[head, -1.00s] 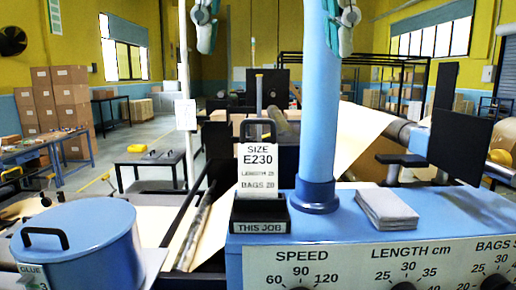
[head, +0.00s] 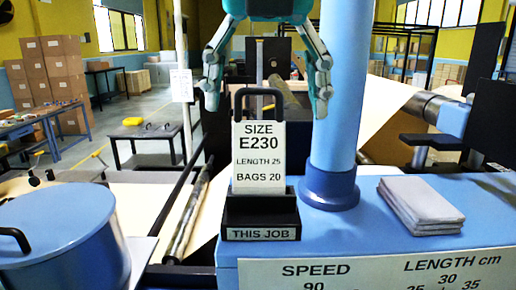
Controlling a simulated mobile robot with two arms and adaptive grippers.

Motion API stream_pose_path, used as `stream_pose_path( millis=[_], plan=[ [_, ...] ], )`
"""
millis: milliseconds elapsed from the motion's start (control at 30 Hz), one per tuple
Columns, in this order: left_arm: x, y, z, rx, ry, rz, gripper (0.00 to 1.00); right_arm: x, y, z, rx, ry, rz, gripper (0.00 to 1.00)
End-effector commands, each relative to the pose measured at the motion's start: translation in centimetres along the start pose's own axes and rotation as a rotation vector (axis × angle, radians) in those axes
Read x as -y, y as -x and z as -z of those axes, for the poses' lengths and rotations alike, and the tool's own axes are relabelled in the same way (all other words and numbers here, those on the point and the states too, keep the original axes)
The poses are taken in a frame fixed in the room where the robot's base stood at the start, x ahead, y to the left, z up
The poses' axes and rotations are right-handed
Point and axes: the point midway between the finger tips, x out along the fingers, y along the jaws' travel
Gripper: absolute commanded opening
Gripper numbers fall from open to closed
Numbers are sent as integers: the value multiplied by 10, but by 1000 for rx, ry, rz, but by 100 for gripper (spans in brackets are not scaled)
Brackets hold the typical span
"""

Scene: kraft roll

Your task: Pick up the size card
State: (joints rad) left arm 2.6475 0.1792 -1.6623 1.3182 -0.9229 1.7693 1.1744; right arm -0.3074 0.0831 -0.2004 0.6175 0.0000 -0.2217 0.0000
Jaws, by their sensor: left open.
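The size card (head: 259,157) is a white plate reading "SIZE E230, LENGTH 25, BAGS 20" with a dark loop handle on top. It stands upright in a black holder (head: 261,214) labelled "THIS JOB" on the blue machine top. My left gripper (head: 266,108) points down from the top of the head view, fingers spread wide apart on either side of the card's handle. The fingers appear clear of the card; how far in front or behind they are is hard to tell. My right gripper does not show.
A blue post (head: 340,110) rises just right of the card, close to the gripper's right finger. A stack of grey cloths (head: 420,203) lies right of the post. A blue glue pot (head: 62,235) with a lid stands at the lower left.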

Motion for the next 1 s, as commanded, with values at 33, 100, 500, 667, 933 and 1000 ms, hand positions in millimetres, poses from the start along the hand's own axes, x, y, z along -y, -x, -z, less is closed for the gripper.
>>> stream_pose_path(
  millis=[33,100,500,667,933,1000],
  plan=[
    [0,-4,0,0,-1,1,87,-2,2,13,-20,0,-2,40],
    [0,-8,0,0,-1,1,87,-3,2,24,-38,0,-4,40],
    [-8,-48,-2,-1,-1,-1,87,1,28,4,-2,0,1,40],
    [-8,-61,-1,0,0,2,87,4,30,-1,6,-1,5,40],
    [-8,-62,-1,1,0,2,79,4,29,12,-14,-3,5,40],
    [-8,-62,-1,1,0,2,70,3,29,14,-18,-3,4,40]
  ],
)
